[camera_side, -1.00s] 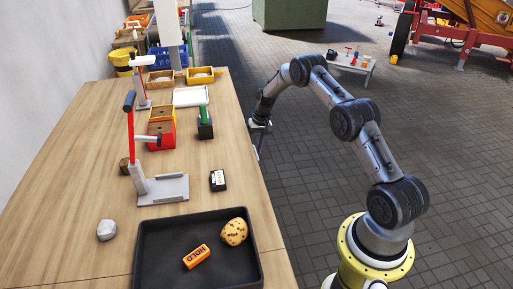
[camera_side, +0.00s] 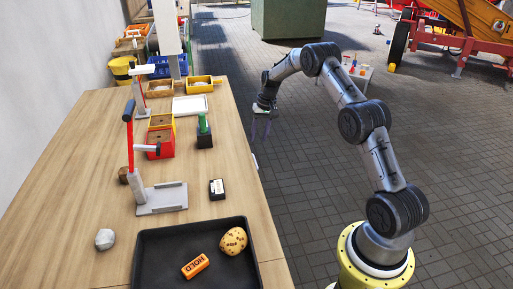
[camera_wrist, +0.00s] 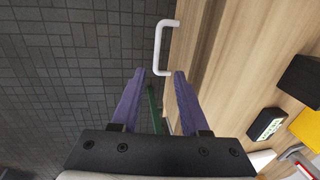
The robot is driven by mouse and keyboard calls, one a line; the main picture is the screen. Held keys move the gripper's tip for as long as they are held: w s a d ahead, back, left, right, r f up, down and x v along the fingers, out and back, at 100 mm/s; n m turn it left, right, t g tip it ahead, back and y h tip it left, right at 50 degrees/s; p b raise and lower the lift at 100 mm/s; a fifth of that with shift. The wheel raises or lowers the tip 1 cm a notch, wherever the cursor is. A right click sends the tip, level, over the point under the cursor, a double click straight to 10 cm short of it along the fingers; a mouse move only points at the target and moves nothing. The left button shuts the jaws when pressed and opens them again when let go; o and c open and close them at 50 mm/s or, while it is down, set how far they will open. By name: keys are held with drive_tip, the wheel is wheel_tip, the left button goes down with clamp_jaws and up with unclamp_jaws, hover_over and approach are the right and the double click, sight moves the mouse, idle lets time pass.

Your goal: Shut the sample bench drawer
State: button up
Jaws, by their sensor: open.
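The wooden sample bench (camera_side: 90,165) runs along the left in the side view. Its drawer is not clear there. In the wrist view, a pale U-shaped handle (camera_wrist: 158,45) stands out from a wooden front (camera_wrist: 183,45). A darker band lies between that front and the lighter bench top; I cannot tell how far the drawer is out. My gripper (camera_side: 260,139) is beside the bench's right edge, over the floor side. In the wrist view its purple fingers (camera_wrist: 159,74) are apart and empty, with the handle just ahead of their tips. A green strip shows between the fingers.
On the bench are a black tray (camera_side: 148,271) with a potato (camera_side: 233,241) and an orange block (camera_side: 195,266), a metal stand (camera_side: 162,199), a small black box (camera_side: 217,189) and a green-topped holder (camera_side: 204,139).

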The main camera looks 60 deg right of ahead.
drive_tip(key=shift+s+d+r, duration=0.15)
drive_tip(key=shift+r, duration=0.85)
drive_tip(key=shift+s+d+r, duration=0.1)
drive_tip(key=shift+r, duration=0.85)
